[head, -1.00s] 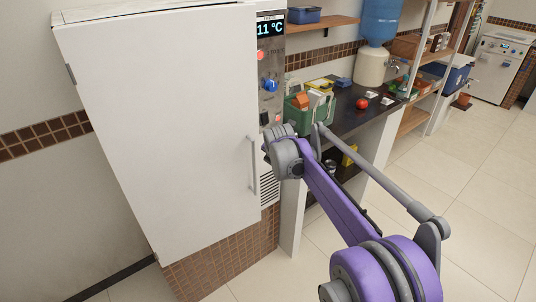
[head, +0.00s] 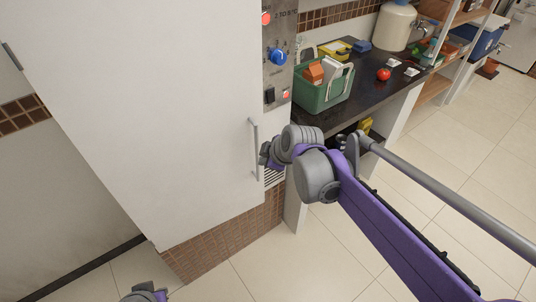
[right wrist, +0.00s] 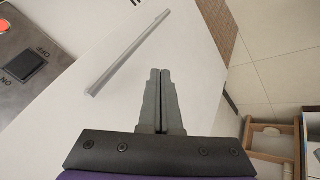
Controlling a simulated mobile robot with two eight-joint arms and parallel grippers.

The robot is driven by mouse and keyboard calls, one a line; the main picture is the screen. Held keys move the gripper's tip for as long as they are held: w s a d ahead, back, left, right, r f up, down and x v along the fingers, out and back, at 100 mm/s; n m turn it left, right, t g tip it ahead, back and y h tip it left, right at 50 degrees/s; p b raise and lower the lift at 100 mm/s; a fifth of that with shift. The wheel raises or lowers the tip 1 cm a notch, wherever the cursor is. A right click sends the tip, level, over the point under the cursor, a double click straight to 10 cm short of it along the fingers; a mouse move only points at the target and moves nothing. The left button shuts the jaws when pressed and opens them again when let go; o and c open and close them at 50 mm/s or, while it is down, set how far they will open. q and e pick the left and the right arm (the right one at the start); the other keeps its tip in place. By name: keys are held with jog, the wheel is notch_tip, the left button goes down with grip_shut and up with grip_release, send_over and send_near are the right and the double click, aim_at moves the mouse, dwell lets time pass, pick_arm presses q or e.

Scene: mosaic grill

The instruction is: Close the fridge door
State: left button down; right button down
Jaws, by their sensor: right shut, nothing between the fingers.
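The white fridge door (head: 150,120) fills the left of the head view. Its grey vertical handle (head: 254,150) is near its right edge, beside the control panel. The door looks flush or nearly flush with the panel; I cannot tell whether a small gap remains. My right gripper (head: 266,154) is at the door's right edge, close to the handle. In the right wrist view its fingers (right wrist: 160,73) are pressed together and empty, pointing at the white door face (right wrist: 185,50), with the handle (right wrist: 130,52) apart from them at upper left. My left gripper (head: 146,293) shows only partly at the bottom edge.
The control panel (head: 276,60) has a blue knob and switches. A dark counter (head: 350,108) on the right holds a green crate (head: 318,95) and a tomato (head: 383,74). Shelves stand farther right. The tiled floor (head: 330,250) in front is clear.

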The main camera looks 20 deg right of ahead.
aim_at(253, 140)
jog(key=w+f, duration=0.4)
jog(key=w, duration=0.3)
jog(key=shift+w+d+f, duration=0.15)
jog(key=shift+w+f, duration=0.05)
jog(key=shift+f, duration=0.2)
jog(key=shift+n+y, duration=0.5)
jog(key=shift+n, duration=0.2)
jog(key=w, duration=0.3)
jog(key=w+p, duration=0.1)
jog(key=w, duration=0.1)
jog(key=shift+w+a+r, duration=0.2)
jog(key=shift+r, duration=0.05)
jog(key=shift+a, duration=0.1)
